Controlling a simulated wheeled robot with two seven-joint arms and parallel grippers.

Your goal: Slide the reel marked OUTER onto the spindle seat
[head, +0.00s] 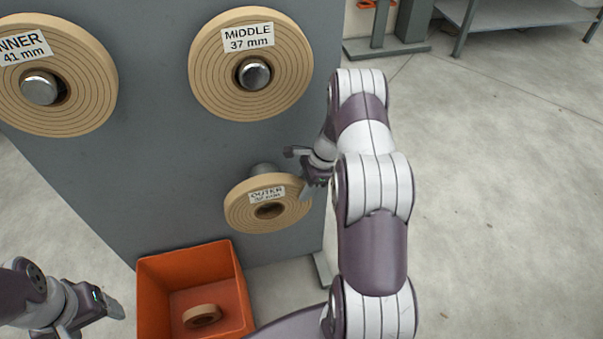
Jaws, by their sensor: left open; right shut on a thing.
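The tan reel marked OUTER, 32 mm (240,209) is below the MIDDLE reel, in front of the grey panel, its face tilted upward. My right gripper (306,184) is shut on its right edge. A metal spindle seat (262,169) shows just behind and above the reel. The reel's centre hole (269,211) looks empty and sits lower than the spindle's visible part, so the reel appears off it. My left gripper (113,307) is open and empty at the lower left, left of the orange bin.
The INNER reel (85,90) and the MIDDLE reel (212,65) hang on spindles on the grey panel (150,165). An orange bin (190,255) below holds a small tan ring (202,316). The floor at the right is open, with a metal table (520,14) behind.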

